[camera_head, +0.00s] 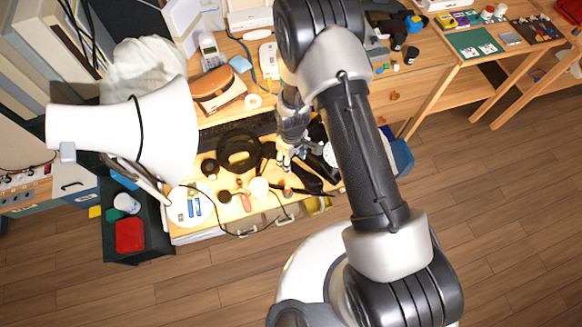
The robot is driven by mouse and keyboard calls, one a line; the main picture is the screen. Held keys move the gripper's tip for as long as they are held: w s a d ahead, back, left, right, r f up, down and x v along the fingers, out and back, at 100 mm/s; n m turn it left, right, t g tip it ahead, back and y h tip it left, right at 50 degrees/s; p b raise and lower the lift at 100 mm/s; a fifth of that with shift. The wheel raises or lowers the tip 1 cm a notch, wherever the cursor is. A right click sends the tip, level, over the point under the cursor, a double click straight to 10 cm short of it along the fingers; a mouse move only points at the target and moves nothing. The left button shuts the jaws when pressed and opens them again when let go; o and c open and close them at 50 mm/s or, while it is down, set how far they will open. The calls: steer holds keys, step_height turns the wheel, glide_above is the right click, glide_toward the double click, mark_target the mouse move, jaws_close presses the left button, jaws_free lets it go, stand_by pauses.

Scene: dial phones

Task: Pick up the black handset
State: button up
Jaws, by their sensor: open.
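A black, elongated shape that looks like the black handset (308,181) lies on the lit worktop, just right of and below my gripper. Beside it is a dark phone body with a pale round dial (330,154), partly covered by my arm. My gripper (284,164) points down over the worktop, its fingers apart and holding nothing that I can see. It is close to the left end of the handset. I cannot tell whether they touch. My arm hides part of the area to the right.
Headphones or a black ring (239,148) lie left of my gripper. A brown case (218,88) and a cordless phone (209,49) are behind. Small jars and cables crowd the front edge. Floor (500,220) is clear at right.

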steer(key=shift+w+a+f+b, duration=0.1)
steer(key=shift+f+b, duration=0.4)
steer(key=shift+f, duration=1)
steer(key=shift+w+f+b, duration=0.1)
steer(key=shift+f+b, duration=0.4)
steer(key=shift+f, duration=1)
steer(key=shift+c, duration=0.2)
jaws_close()
